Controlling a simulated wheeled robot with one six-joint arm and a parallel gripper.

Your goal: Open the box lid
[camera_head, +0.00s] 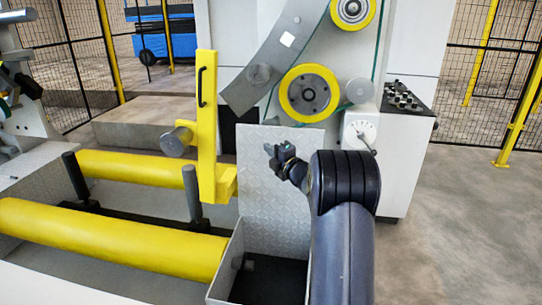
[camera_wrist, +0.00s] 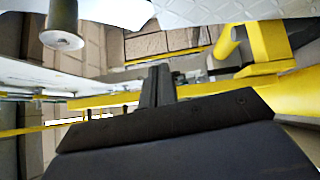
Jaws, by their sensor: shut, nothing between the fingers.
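The metal box (camera_head: 228,265) stands low in the middle of the head view, and its dark inside shows from above. Its diamond-plate lid (camera_head: 262,205) stands upright at the back of the box, so the box is open. My gripper (camera_head: 269,149) is in front of the upper part of the lid, pointing left. I cannot tell whether it touches the lid. In the wrist view my gripper (camera_wrist: 157,80) shows its fingers together with nothing between them. A patterned light plate, which looks like the lid (camera_wrist: 230,10), runs along the top of that view. My arm hides the box's right side.
Yellow rollers (camera_head: 110,238) lie left of the box. A yellow upright bracket (camera_head: 207,120) stands just left of the lid. The wrapping machine (camera_head: 300,60) with its yellow-rimmed wheels is behind. Clear concrete floor (camera_head: 460,230) lies to the right.

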